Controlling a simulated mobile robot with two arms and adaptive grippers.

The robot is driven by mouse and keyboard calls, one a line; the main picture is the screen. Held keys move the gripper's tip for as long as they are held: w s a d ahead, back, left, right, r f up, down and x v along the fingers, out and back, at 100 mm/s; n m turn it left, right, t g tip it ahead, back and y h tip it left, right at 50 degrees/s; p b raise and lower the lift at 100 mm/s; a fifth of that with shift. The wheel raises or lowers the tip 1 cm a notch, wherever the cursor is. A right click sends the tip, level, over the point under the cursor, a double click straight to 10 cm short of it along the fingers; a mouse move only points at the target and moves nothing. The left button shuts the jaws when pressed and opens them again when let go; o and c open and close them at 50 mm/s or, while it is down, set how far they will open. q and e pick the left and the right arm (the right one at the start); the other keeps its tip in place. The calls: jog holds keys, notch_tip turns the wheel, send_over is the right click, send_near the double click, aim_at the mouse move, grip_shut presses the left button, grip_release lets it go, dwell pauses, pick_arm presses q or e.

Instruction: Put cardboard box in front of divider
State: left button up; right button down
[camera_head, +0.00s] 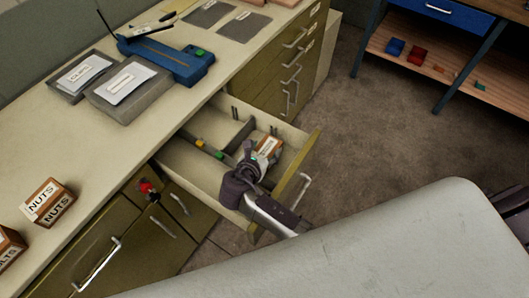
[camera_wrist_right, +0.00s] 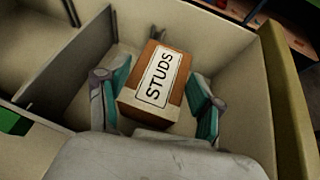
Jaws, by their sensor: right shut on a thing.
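The cardboard box (camera_head: 269,145) labelled STUDS is inside the open drawer (camera_head: 311,147), in the compartment nearest the drawer front. In the right wrist view the box (camera_wrist_right: 157,83) lies between the two teal-padded fingers of my right gripper (camera_wrist_right: 155,98), with its label facing up. My right gripper (camera_head: 258,160) reaches down into the drawer and is shut on the box. The divider (camera_head: 238,137) stands upright on the cabinet side of the box; it also shows in the right wrist view (camera_wrist_right: 70,65). Whether the box touches the drawer floor is unclear. My left gripper is out of view.
Small yellow (camera_head: 199,142) and green (camera_head: 219,155) pieces are at a partition in the drawer. A NUTS box (camera_head: 48,203), grey trays and a blue tool (camera_head: 170,60) are on the counter (camera_head: 105,150). A shelf unit (camera_head: 440,60) stands at upper right, beyond open floor.

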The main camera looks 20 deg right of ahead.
jog(key=shift+f, duration=0.55)
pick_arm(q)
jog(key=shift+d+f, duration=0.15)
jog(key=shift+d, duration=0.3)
pick_arm(e)
jog(key=shift+a+f, duration=0.1)
jog(key=shift+f, duration=0.05)
jog(key=shift+c, duration=0.8)
grip_release()
jog(key=shift+f, duration=0.15)
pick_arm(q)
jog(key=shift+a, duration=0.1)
pick_arm(e)
jog(key=v, duration=1.2)
